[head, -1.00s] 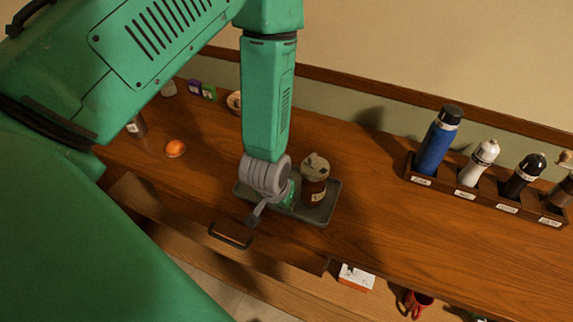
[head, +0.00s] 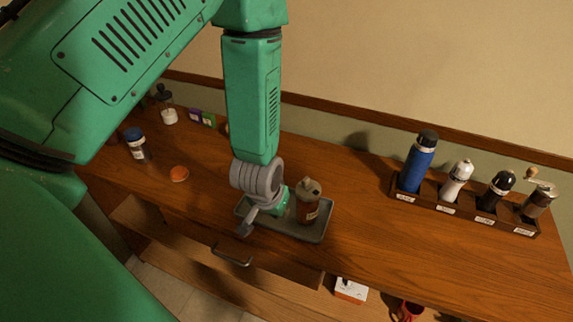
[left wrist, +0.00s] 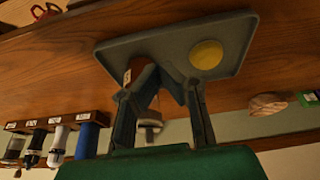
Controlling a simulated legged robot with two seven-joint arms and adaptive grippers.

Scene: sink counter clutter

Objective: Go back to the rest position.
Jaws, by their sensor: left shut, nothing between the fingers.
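My left gripper (head: 281,201) hangs over the grey tray (head: 318,237) on the wooden counter, left of a brown mill or jar (head: 309,206) that stands on the tray. My grey wrist hides part of the tray, and the fingertips do not show clearly in the head view. In the left wrist view the fingers (left wrist: 162,76) converge and are shut and empty. The tray (left wrist: 232,28) appears beyond them, with a round yellow object (left wrist: 206,54) on it. The mill is partly hidden behind the left finger in that view. My right gripper is not in view.
A wooden rack (head: 465,213) with a blue bottle (head: 416,163) and several mills stands at the right. A drawer handle (head: 231,256) sits at the front. Counter between tray and rack is clear.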

